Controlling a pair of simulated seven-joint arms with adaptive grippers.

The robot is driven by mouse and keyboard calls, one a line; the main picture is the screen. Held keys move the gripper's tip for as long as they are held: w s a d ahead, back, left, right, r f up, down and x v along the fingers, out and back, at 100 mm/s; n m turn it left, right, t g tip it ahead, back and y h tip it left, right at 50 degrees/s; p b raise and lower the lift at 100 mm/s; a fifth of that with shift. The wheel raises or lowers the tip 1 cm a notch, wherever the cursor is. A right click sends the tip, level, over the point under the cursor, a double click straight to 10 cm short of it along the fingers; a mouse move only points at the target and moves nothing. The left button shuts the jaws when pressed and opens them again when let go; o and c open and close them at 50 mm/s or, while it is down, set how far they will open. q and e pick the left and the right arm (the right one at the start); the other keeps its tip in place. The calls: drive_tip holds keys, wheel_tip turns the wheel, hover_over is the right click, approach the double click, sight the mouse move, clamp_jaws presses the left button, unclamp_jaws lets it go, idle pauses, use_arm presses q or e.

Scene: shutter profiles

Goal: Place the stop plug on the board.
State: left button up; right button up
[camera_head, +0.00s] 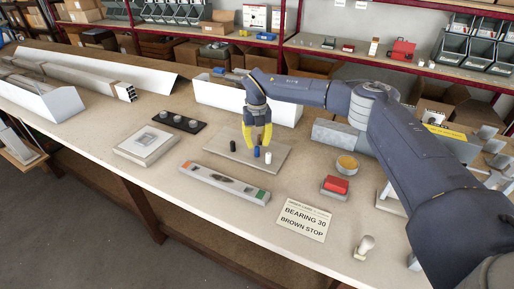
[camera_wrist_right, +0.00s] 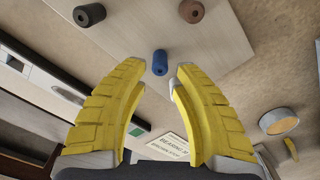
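In the head view the grey-brown board (camera_head: 222,152) lies on the workbench with small plugs on it. A black plug (camera_head: 233,146) stands left of my right gripper (camera_head: 257,150), and a blue plug (camera_head: 257,153) shows between its fingertips. The wrist view shows the black plug (camera_wrist_right: 89,14), the blue plug (camera_wrist_right: 160,62) and a brown plug (camera_wrist_right: 192,11) on the board (camera_wrist_right: 140,25). The brown plug cannot be made out in the head view. My right gripper (camera_wrist_right: 159,84) is open and empty, with the blue plug just beyond its yellow fingertips. My left gripper is out of view.
A card (camera_head: 304,219) reads "BEARING 30 BROWN STOP". A long grey tray (camera_head: 222,183) with coloured ends lies in front of the board. A red-topped block (camera_head: 335,187) and a round yellow-topped tin (camera_head: 346,166) stand to the right. A white channel (camera_head: 225,95) stands behind.

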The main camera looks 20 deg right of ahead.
sight(257, 147)
wheel_tip(257, 147, up, 9)
drive_tip(key=shift+f, duration=0.15)
idle(0.6)
